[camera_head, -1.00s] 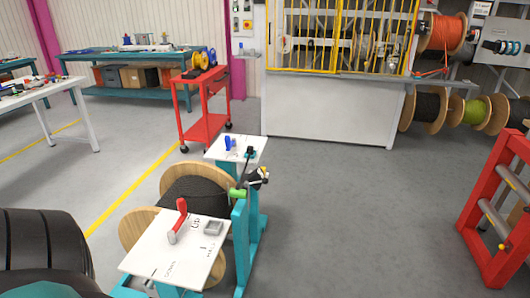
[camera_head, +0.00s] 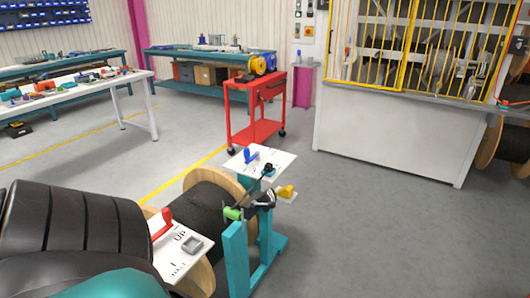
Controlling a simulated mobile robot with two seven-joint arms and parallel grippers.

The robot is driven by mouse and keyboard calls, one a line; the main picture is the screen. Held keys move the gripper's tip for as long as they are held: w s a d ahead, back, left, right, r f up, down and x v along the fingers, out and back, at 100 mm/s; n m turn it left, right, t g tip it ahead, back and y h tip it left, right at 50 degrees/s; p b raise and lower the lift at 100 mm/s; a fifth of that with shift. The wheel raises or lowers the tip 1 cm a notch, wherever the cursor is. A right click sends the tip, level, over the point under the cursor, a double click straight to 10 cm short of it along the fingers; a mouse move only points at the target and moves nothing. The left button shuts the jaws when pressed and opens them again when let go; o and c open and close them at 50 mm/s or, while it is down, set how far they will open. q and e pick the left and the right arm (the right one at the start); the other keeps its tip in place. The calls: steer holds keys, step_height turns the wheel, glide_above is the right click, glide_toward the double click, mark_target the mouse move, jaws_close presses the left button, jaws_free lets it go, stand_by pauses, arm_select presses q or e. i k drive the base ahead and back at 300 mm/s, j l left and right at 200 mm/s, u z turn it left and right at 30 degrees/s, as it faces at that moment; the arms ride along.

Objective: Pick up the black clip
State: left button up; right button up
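I cannot single out the black clip for certain. A small black piece (camera_head: 268,169) sits at the right edge of the far white panel (camera_head: 285,160) of the cable reel stand. A larger dark piece (camera_head: 263,198) sits lower on the stand, beside a green cylinder (camera_head: 232,213). Small dark items on the white table (camera_head: 108,82) at the left are too small to tell apart. Neither of my grippers is in view. My own dark, ribbed arm part fills the lower left and hides part of the near white panel (camera_head: 178,262).
The teal reel stand (camera_head: 236,262) holds a wooden reel with black cable (camera_head: 203,205). A red trolley (camera_head: 254,131) stands behind it. A teal workbench (camera_head: 190,85) lines the back wall. A caged white counter (camera_head: 385,142) stands at the right. The floor (camera_head: 385,235) at the right is clear.

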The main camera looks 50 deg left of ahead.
mark_target(268, 167)
steer(key=i+u, duration=0.7)
steer(key=i+l+u, duration=0.15)
steer(key=u, duration=0.2)
steer(key=i+l+u, duration=0.1)
steer(key=i+u, duration=0.15)
steer(key=u, duration=0.15)
steer(key=i+l+u, duration=0.15)
steer(key=u, duration=0.2)
steer(key=i+l+u, duration=0.2)
steer(key=u, duration=0.2)
steer(key=i+l+u, duration=0.25)
steer(key=u, duration=0.25)
steer(key=i+l+u, duration=0.15)
steer(key=l+u, duration=0.35)
steer(key=i+l+u, duration=0.15)
steer(key=l+u, duration=0.2)
steer(key=i+l+u, duration=0.1)
steer(key=l+u, duration=0.55)
steer(key=i+l, duration=0.05)
steer(key=l, duration=0.05)
